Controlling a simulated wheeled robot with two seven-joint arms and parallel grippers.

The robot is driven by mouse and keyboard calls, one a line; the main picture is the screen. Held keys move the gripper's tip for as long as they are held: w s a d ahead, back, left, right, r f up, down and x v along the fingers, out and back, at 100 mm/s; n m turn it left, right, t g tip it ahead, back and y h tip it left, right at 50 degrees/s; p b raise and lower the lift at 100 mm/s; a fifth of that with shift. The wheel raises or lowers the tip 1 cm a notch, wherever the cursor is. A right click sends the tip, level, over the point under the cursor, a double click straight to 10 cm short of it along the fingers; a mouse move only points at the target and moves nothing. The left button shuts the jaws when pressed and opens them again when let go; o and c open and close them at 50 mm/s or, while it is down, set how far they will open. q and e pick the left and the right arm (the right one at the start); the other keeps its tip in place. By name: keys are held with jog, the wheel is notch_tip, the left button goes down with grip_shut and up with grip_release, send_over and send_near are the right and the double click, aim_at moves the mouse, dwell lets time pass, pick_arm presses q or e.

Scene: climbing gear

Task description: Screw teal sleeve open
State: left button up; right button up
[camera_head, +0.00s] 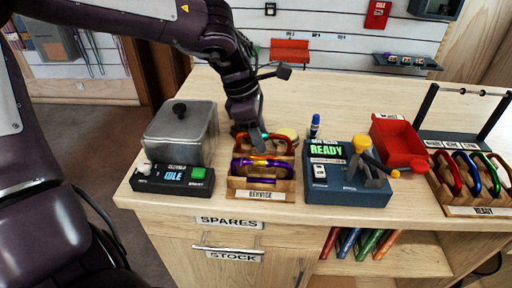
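A wooden rack labelled SERVICE (260,196) stands on the bench and holds carabiners. A purple carabiner (270,163) with a yellow part lies across its front. Behind it is a red carabiner (281,138), with a small bit of teal showing close to my gripper. My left gripper (247,137) reaches down from above to the left end of the red carabiner. Its fingers are small and dark here, and they partly hide the teal sleeve. I cannot tell whether they are closed on it. My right gripper is not in view.
Left of the rack are a grey lidded tank (181,134) and a panel reading IDLE (173,178). Right are a blue tester reading READY (345,185), a red bin (398,143) and a READY rack (480,210) of carabiners. A blue bottle (315,126) stands behind.

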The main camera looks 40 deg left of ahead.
pick_arm(q)
jog(key=shift+w+a+f, duration=0.15)
jog(key=shift+w+f, duration=0.05)
jog(key=shift+f, duration=0.2)
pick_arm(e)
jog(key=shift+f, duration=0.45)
pick_arm(q)
jog(key=shift+r, duration=0.1)
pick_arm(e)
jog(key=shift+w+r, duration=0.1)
pick_arm(q)
jog(key=shift+w+d+r+p, duration=0.15)
jog(key=shift+d+r+p, duration=0.1)
jog(key=shift+r+p, duration=0.15)
jog(key=shift+w+d+r+p, duration=0.1)
jog(key=shift+d+r+p, duration=0.15)
jog(key=shift+r, duration=0.25)
jog(key=shift+a+r+p, duration=0.1)
jog(key=shift+r+p, duration=0.55)
jog(key=shift+r, duration=0.1)
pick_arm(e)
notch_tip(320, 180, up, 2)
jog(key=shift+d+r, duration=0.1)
pick_arm(q)
jog(key=shift+s, duration=0.1)
jog(key=shift+s+d, duration=0.4)
jog(key=shift+s, duration=0.2)
jog(key=shift+f, duration=0.15)
